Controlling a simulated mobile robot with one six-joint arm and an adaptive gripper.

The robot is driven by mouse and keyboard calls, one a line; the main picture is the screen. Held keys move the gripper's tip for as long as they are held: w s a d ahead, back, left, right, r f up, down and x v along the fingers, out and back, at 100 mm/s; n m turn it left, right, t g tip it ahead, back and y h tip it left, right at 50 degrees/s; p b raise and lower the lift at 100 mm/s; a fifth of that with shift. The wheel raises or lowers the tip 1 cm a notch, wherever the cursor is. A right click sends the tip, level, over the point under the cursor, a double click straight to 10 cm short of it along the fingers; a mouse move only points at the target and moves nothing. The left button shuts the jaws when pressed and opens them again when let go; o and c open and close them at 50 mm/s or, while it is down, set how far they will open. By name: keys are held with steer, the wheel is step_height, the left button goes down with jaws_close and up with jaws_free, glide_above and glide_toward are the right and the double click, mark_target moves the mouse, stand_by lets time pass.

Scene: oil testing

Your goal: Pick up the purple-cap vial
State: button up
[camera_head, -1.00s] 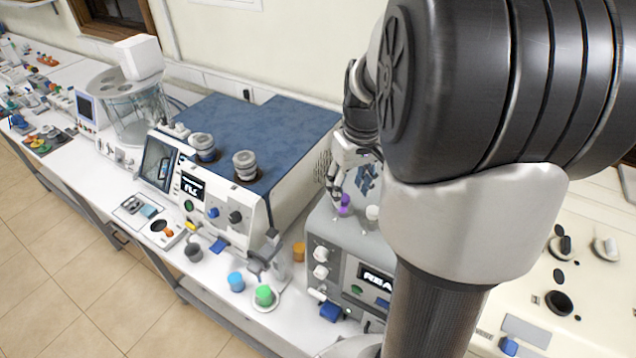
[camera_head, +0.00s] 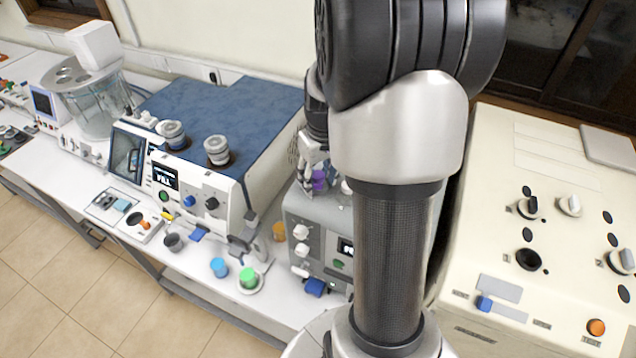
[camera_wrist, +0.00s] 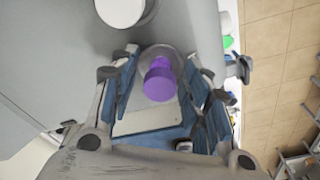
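The purple-cap vial (camera_wrist: 160,82) stands on top of the grey device in the wrist view, its clear body below the cap hard to make out. It also shows in the head view (camera_head: 319,180). My gripper (camera_wrist: 161,58) is open, with one finger on each side of the vial. Narrow gaps seem to show between the pads and the vial. In the head view my gripper (camera_head: 314,178) reaches down at the purple cap, and my arm hides part of the device.
A white-capped vial (camera_wrist: 120,10) stands close by on the grey device (camera_head: 312,212). A large white machine with a blue top (camera_head: 225,105) is to the left. Blue (camera_head: 219,267) and green (camera_head: 248,277) caps are on the bench. A cream panel (camera_head: 540,180) is on the right.

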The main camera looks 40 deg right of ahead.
steer(key=c, duration=0.9)
